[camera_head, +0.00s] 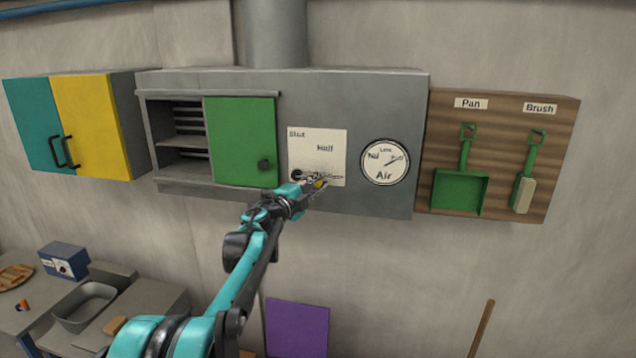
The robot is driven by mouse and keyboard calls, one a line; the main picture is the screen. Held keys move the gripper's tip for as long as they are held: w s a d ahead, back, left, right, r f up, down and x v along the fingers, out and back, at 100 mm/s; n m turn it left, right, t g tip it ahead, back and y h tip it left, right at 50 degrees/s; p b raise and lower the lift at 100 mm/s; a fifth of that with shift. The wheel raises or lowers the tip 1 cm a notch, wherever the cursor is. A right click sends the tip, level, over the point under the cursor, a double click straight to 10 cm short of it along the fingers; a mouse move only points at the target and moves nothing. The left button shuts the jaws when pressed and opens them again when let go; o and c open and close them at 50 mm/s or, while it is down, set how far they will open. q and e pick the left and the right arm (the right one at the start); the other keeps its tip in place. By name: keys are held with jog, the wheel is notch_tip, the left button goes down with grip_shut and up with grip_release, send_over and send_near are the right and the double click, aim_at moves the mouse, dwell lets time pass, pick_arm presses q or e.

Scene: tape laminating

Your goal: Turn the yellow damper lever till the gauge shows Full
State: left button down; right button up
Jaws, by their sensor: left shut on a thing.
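The plate reads "Shut" at upper left and "Half" at upper right; lettering lower down is partly hidden by my gripper. My left gripper (316,181) is at the plate's lower edge, shut on the lever. The round air gauge (385,162) is right of the plate. Its needle points up and right, toward the "Full" mark; the small lettering is hard to read. My right gripper is not in view.
A green sliding door (240,142) and open shelves are left of the plate. A wooden board (445,100) with a green pan (460,190) and brush (525,190) hangs at right. A teal and yellow cabinet (85,110) hangs at left, above a bench.

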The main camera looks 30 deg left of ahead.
pick_arm(q)
jog(key=shift+d+f, duration=0.1)
jog(key=c, duration=1.4)
grip_release()
jog(key=shift+c, duration=0.2)
jog(key=shift+s, duration=0.15)
jog(key=s+a, duration=0.1)
jog(key=s, duration=1)
jog(key=shift+s+a+f, duration=0.35)
jog(key=shift+a, duration=0.05)
jog(key=s+d+f+n+g+y+b, duration=0.1)
jog(key=s+d+f+n+g+b, duration=0.3)
jog(key=f, duration=1.3)
jog(key=s+d+f+n+g+y+b, duration=0.1)
jog(key=s+d+f+n+g+b, duration=0.2)
jog(key=s+d+f+n+b, duration=0.5)
jog(key=s+d+f+n+g+y+b, duration=0.1)
jog(key=s+d+f+n+g+b, duration=0.3)
jog(key=f, duration=2.2)
jog(key=s+d+n+b, duration=0.1)
jog(key=s+d+b, duration=0.2)
jog(key=s, duration=0.3)
jog(key=s+d+b, duration=0.3)
jog(key=s+b, duration=0.2)
jog(key=s, duration=0.1)
jog(key=shift+s+n+g, duration=0.25)
jog(key=shift+n+g, duration=0.05)
jog(key=shift+n, duration=0.1)
